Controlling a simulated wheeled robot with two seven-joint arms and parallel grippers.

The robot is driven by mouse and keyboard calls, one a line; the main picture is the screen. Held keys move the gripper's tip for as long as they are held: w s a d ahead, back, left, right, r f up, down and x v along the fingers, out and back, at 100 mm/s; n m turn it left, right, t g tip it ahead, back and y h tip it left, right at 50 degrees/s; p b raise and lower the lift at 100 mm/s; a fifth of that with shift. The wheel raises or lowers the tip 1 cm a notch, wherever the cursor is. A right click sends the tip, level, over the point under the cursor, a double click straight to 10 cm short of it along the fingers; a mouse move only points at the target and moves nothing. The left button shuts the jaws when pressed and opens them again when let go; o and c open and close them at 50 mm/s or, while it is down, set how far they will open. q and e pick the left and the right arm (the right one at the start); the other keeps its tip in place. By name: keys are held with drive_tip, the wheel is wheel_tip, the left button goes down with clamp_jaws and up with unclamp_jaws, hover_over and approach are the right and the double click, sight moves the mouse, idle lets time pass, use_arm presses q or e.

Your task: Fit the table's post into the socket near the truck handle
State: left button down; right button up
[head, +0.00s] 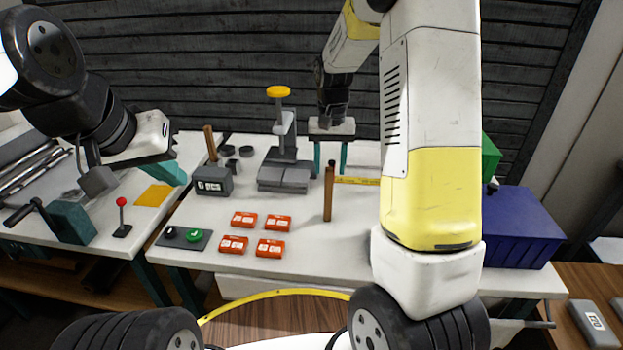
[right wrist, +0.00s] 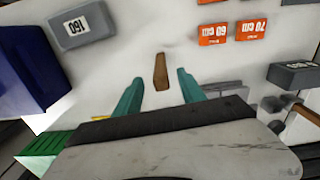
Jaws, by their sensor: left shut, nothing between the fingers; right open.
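An upright wooden post (head: 328,192) stands on the white table (head: 300,255). A second wooden post (head: 210,144) stands farther back, beside a grey weight block. My right gripper (head: 331,160) is open and empty, pointing down on the far side of the nearer post. In the right wrist view that post (right wrist: 161,72) shows between the teal fingers (right wrist: 160,85), apparently untouched. My left gripper (head: 168,172) is shut and empty over the left bench. A bar like a handle (head: 547,313) shows at the table's right end. I cannot make out a socket; my right arm hides much there.
Several orange boxes (head: 245,219), a button panel (head: 184,238) and a grey press with a yellow knob (head: 278,92) occupy the table. A blue bin (head: 515,232) stands at the right. A grey block (right wrist: 82,25) lies near it. The table's front middle is clear.

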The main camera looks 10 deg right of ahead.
sight(329, 184)
drive_tip(key=f, duration=0.7)
drive_tip(key=shift+w+f, duration=0.1)
drive_tip(key=shift+w, duration=0.3)
drive_tip(key=shift+c, duration=0.5)
clamp_jaws()
